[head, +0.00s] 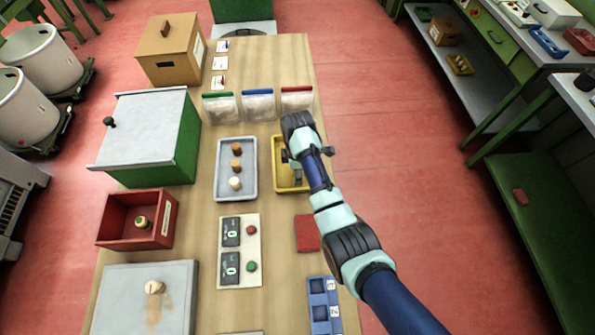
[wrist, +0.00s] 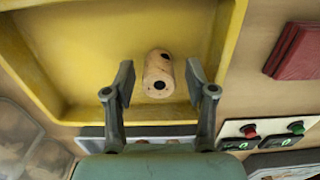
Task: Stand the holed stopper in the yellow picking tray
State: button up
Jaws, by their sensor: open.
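The yellow picking tray (head: 277,183) lies under my gripper in the head view, and its floor and walls fill much of the wrist view (wrist: 95,50). A tan cork stopper (wrist: 158,70) is in the tray, with a dark round hole in its near end face and another dark spot near its far end. My gripper (wrist: 157,84) is open, with one finger on each side of the stopper and a visible gap at both sides. In the head view my arm hides the stopper.
A grey tray (head: 222,190) with three stoppers is left of the yellow tray. A red bin (head: 115,228) holds a green-marked stopper. Another stopper (head: 154,287) is on a grey plate (head: 115,300). Colour-topped bags (head: 258,106) stand behind; a red block (head: 307,233) is in front.

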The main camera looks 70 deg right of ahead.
notch_tip(320, 180, up, 11)
jog(key=p, duration=0.2)
jog(key=shift+r, duration=0.15)
jog(key=w+a+r+m+t+h, duration=0.15)
jog(key=w+a, duration=0.25)
jog(key=a, duration=0.4)
jog(key=w+a+r+t, duration=0.3)
jog(key=w+a, duration=0.2)
jog(key=a, duration=0.3)
jog(key=w+a+r+m+t+h, duration=0.1)
jog(key=w+a+r+t, duration=0.2)
jog(key=a, duration=0.5)
jog(key=s+a+r+m+t+y, duration=0.1)
jog(key=s+a+r+t, duration=0.1)
jog(key=a+r, duration=0.3)
jog(key=s+a+r+m+t+y, duration=0.1)
jog(key=s+a+r+m+t, duration=0.1)
jog(key=a, duration=0.9)
notch_tip(320, 180, up, 3)
jog(key=shift+a+f+t, duration=0.1)
jog(key=shift+a+t, duration=0.25)
jog(key=shift+t, duration=0.3)
